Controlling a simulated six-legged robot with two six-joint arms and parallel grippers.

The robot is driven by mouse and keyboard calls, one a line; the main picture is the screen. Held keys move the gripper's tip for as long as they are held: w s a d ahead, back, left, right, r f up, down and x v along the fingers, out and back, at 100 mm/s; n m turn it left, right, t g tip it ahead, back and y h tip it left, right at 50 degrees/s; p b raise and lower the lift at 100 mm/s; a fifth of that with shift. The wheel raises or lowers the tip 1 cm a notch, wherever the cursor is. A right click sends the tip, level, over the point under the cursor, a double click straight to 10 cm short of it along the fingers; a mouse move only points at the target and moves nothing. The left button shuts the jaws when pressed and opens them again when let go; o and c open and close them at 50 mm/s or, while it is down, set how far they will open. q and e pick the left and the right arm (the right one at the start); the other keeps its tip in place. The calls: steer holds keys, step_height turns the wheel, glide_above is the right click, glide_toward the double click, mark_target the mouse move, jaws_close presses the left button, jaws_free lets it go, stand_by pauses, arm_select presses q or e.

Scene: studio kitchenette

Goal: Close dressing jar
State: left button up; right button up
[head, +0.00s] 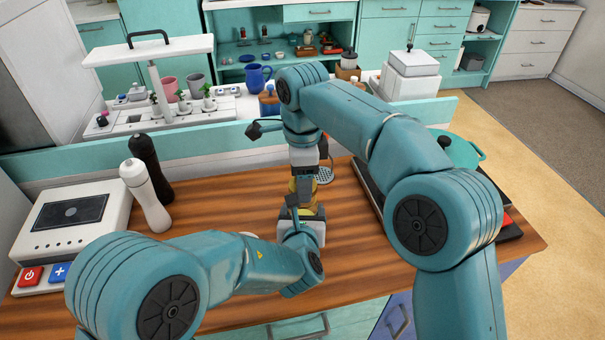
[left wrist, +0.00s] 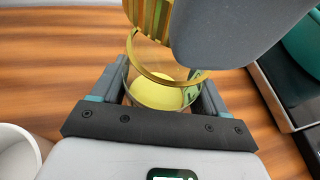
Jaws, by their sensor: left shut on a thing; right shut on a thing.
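The dressing jar (left wrist: 157,92) is clear glass with yellow contents. In the left wrist view it stands between the two fingers of my left gripper (left wrist: 158,100), which is shut on it. A ribbed gold lid (left wrist: 147,16) is above the jar's mouth, with a gold rim below it. In the head view my right gripper (head: 303,178) points down from above, shut on the lid, over my left gripper (head: 303,212). The arms mostly hide the jar there.
On the wooden counter (head: 225,215), a white shaker (head: 146,195) and a black one (head: 150,168) stand left, beside a white appliance (head: 72,222). A black cooktop (head: 370,190) with a teal pot (head: 458,150) is at right. A low teal ledge (head: 190,140) runs behind.

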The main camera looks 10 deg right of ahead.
steer(key=shift+f, duration=0.35)
steer(key=shift+f, duration=0.5)
stand_by(0.3)
arm_select(q)
jaws_close()
arm_select(e)
steer(key=m, duration=0.5)
steer(key=shift+m, duration=0.3)
steer(key=m, duration=0.4)
steer(key=o, duration=1)
